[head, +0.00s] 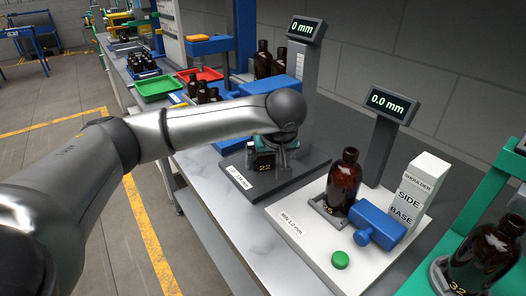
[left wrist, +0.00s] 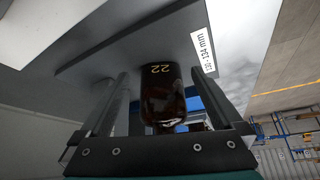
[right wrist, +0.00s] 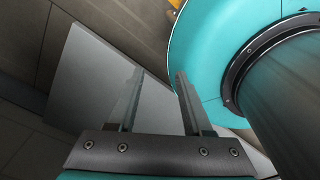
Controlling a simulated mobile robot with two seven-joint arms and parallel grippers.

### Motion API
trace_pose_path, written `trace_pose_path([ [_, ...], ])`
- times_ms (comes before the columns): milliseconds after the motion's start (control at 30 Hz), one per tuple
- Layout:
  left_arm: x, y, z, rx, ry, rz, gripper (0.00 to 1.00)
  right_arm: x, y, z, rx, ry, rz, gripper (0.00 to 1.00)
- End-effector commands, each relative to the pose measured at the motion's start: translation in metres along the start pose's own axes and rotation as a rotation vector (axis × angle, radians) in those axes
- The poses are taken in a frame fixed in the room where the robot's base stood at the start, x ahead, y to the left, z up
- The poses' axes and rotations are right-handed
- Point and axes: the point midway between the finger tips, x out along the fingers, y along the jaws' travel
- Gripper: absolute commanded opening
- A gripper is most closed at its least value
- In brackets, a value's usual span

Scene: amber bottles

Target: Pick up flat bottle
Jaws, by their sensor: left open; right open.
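A dark amber flat bottle marked 22 (head: 263,163) stands on the dark grey gauge base (head: 300,178) in the head view, partly hidden by my left arm. My left gripper (head: 277,148) is at this bottle, open. In the left wrist view the bottle (left wrist: 163,100) lies between the two spread fingers of the left gripper (left wrist: 162,76), with gaps at the sides; contact cannot be told. My right gripper (right wrist: 159,74) is open and empty in the right wrist view, away from the bottles.
A round bottle (head: 343,180) stands on a white gauge base (head: 300,215) with a blue block (head: 375,222) and a green button (head: 340,259). Another bottle (head: 485,250) is at the right edge. Red (head: 200,75) and green (head: 155,88) trays lie behind. The front bench strip is clear.

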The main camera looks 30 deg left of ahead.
Motion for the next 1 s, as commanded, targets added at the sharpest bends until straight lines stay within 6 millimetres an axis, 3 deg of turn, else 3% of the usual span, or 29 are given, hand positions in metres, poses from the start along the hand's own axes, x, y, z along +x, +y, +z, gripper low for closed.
trace_pose_path([
  [467,0.025,0.000,-0.042,-0.002,-0.001,0.001,1.00,0.005,0.010,-0.004,-0.002,0.008,0.013,0.50],
  [600,0.036,0.000,-0.042,0.000,-0.001,0.000,1.00,0.008,0.010,-0.006,-0.001,0.012,0.014,0.50],
  [833,0.036,0.000,-0.042,0.000,0.000,0.001,1.00,0.008,0.011,-0.011,0.000,0.020,0.015,0.50],
  [1000,0.036,0.000,-0.042,0.000,0.000,0.001,0.82,0.008,0.011,-0.012,0.000,0.021,0.015,0.50],
])
